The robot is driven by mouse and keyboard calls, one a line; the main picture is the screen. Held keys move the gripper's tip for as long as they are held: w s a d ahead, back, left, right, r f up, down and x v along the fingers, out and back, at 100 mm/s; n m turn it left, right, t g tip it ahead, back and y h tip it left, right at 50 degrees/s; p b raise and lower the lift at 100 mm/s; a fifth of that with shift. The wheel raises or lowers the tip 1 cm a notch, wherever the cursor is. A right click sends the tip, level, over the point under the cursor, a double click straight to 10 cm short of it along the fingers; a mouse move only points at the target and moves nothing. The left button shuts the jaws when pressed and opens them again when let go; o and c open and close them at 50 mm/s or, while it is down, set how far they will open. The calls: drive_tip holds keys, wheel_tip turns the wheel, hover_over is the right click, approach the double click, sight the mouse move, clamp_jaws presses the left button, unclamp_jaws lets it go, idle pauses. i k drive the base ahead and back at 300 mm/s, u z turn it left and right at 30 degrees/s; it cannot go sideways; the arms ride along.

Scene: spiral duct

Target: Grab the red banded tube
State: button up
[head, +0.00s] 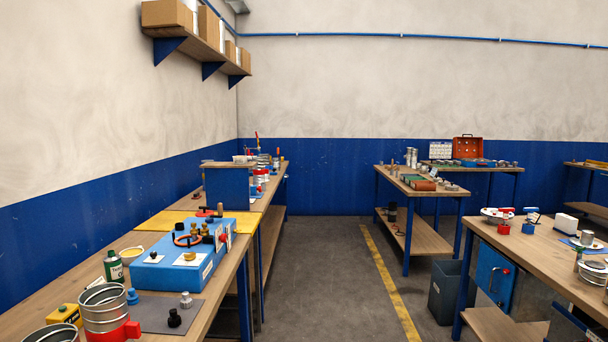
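A silver ribbed metal tube (104,306) stands upright on the left bench near the front, in the head view. A red band or clamp (120,332) goes around its lower part, with a block sticking out to the right; the tube's bottom is cut off by the frame edge. Small red and white cylinders (262,172) stand farther back on the left row of benches, too small to tell clearly. My gripper is not in view.
A blue box with fittings (183,262), a green bottle (113,266) and a yellow container (65,315) crowd around the tube. A grey mat (160,312) holds small knobs. A floor aisle (330,270) runs between the benches. A grey bin (444,290) stands at right.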

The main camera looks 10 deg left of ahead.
sight(260, 171)
drive_tip(key=z, duration=0.1)
drive_tip(key=i, duration=5.3)
drive_tip(key=u, duration=0.45)
drive_tip(key=i, duration=1.6)
drive_tip(key=u, duration=1)
drive_tip(key=i, duration=1.6)
drive_tip(key=u, duration=1.1)
drive_tip(key=i, duration=1.05)
drive_tip(key=u, duration=0.4)
